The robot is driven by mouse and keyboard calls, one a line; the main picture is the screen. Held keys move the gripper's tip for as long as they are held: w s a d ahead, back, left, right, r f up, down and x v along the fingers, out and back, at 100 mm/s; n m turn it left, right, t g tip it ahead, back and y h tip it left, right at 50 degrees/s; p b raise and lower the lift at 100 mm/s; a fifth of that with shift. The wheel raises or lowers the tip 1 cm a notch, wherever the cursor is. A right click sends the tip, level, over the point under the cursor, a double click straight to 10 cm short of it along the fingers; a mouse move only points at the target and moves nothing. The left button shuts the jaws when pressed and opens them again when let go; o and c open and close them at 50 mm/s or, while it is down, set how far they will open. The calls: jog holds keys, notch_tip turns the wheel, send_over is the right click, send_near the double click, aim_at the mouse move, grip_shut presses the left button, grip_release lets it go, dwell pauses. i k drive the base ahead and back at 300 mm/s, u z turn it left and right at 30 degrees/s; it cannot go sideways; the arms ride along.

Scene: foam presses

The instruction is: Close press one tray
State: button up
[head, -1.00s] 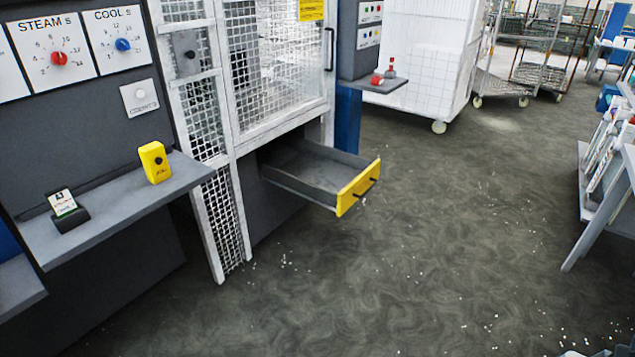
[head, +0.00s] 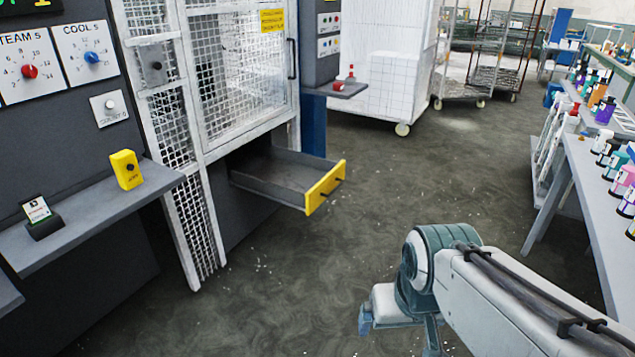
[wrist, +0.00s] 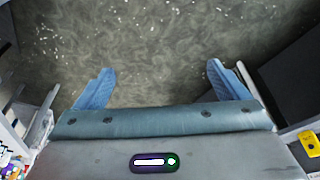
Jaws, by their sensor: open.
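The tray is not clearly seen in the wrist view.
A grey shelf (head: 95,215) with a yellow box (head: 126,170) juts out at left. A bench (head: 590,185) with several bottles runs along the right. A white wheeled cart (head: 380,65) stands behind. The floor (head: 300,270) between is clear apart from white bits.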

aim_at(299, 181)
jog(key=u, duration=0.25)
jog(key=i, duration=1.65)
jog(key=z, duration=0.2)
jog(key=i, duration=1.8)
jog(key=z, duration=0.55)
